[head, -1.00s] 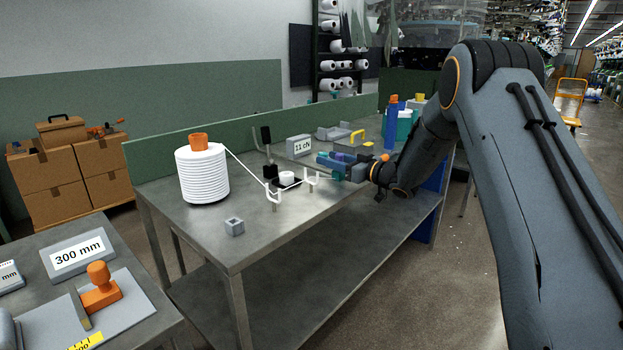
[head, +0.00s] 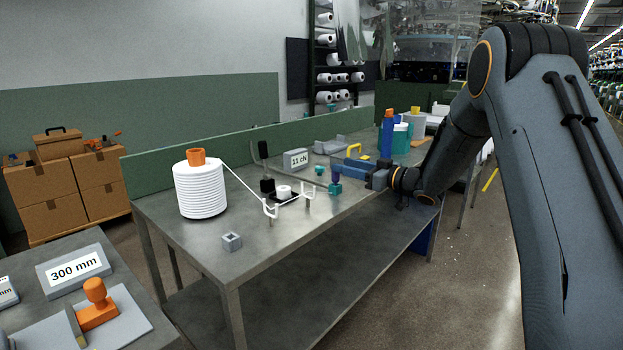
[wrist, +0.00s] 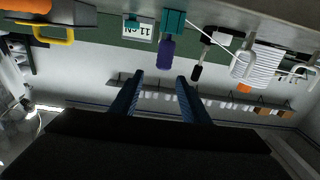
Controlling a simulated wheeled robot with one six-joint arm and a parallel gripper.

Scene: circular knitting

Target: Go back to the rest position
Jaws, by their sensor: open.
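My gripper (head: 352,168) is over the right part of the metal bench, its fingers pointing left. In the wrist view its two blue fingers (wrist: 160,76) are apart with nothing between them. A small teal block with a purple top (head: 335,184) stands upright on the bench, just left of and below the fingers. It also shows beyond the fingers in the wrist view, its purple part (wrist: 166,55) hanging downward in that upside-down picture. My arm reaches in from the right.
The bench (head: 200,248) carries a white yarn cone (head: 200,190), white yarn guides (head: 270,209), an 11 cN display (head: 296,159) and a small grey block (head: 232,242). A blue bottle (head: 387,135) stands behind the gripper. A second table with a 300 mm sign (head: 74,270) is at lower left.

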